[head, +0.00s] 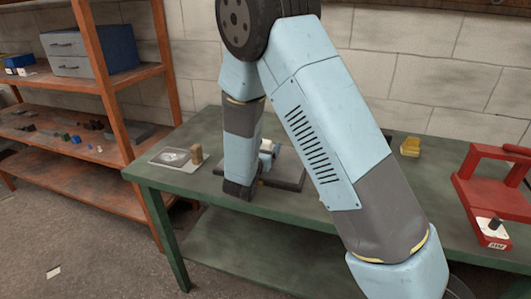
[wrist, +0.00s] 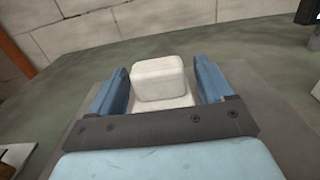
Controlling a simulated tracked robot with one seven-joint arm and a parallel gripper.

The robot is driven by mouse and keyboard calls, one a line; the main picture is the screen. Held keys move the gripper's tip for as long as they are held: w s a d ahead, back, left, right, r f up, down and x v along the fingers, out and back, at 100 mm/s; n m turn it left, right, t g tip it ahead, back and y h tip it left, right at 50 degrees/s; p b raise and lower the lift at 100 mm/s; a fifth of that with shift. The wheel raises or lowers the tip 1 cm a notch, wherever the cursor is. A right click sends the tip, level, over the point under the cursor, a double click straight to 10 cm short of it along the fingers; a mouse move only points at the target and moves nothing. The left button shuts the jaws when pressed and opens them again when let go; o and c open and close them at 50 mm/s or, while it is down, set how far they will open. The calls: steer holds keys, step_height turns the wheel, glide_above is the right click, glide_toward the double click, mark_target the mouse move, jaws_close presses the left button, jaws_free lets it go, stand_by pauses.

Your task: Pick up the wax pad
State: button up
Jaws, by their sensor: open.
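A pale, rounded white block (wrist: 158,76), which looks like the wax pad, sits on a lighter base between my fingers in the wrist view. In the head view a small white piece of it (head: 267,145) shows beside my forearm, the rest hidden. My gripper (wrist: 163,72) is open, with one blue finger on each side of the block. The block stands over a dark grey mat (head: 288,184) on the green bench (head: 330,212).
A grey plate (head: 165,158) with a round mark and a brown wooden block (head: 196,153) lie at the bench's left end. A yellow block (head: 410,147) is at the back right. A red frame (head: 490,200) stands far right. An orange shelf (head: 110,85) is at left.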

steer(key=c, duration=0.9)
